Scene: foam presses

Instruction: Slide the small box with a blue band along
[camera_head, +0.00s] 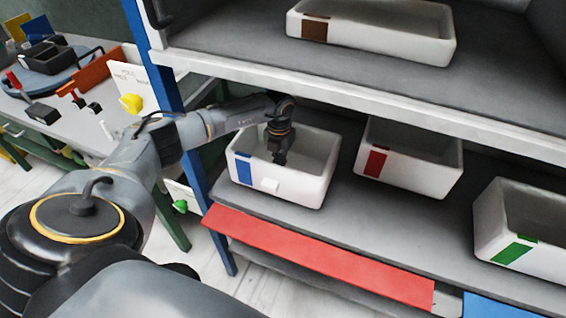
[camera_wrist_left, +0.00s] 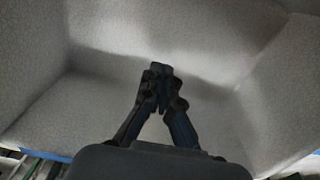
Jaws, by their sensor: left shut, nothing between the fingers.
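The small white box with a blue band (camera_head: 243,169) stands on the lower shelf, at its left end in the head view. My left gripper (camera_head: 279,160) points down into the open top of this box. In the left wrist view the gripper (camera_wrist_left: 160,70) is shut and empty, with the box's pale inner walls (camera_wrist_left: 215,40) around it. I cannot tell whether the fingertips touch a wall or the floor of the box. My right gripper is not in view.
A box with a red band (camera_head: 408,165) stands to the right on the same shelf, a box with a green band (camera_head: 522,225) farther right. The upper shelf (camera_head: 350,84) runs above. A blue post (camera_head: 195,180) stands left, and a red strip (camera_head: 315,257) lies along the front edge.

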